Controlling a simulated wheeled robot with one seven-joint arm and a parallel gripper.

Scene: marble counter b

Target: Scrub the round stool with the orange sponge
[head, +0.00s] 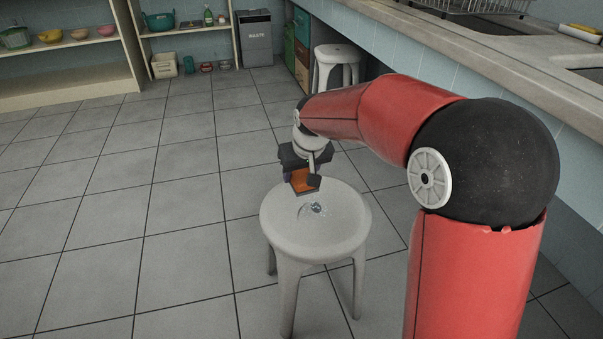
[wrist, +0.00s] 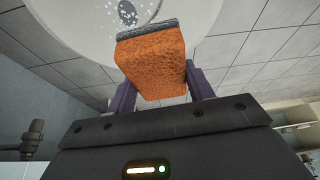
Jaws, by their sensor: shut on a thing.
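The round stool (head: 290,232) is white and stands on the tiled floor, with a wet, soapy-looking patch (head: 314,209) near the middle of its seat. The seat also shows in the wrist view (wrist: 80,30). My gripper (head: 305,178) is over the far edge of the seat. It is shut on the orange sponge (wrist: 155,70), which has a dark grey layer along one face and sits between the two fingers. In the head view the sponge (head: 301,184) is partly hidden by the gripper. I cannot tell whether the sponge touches the seat.
A second white stool (head: 337,56) stands by the counter at the back. The counter (head: 470,45) with its sink runs along the right. Shelves (head: 70,47) and a grey waste bin (head: 255,38) line the back wall. The floor to the left is clear.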

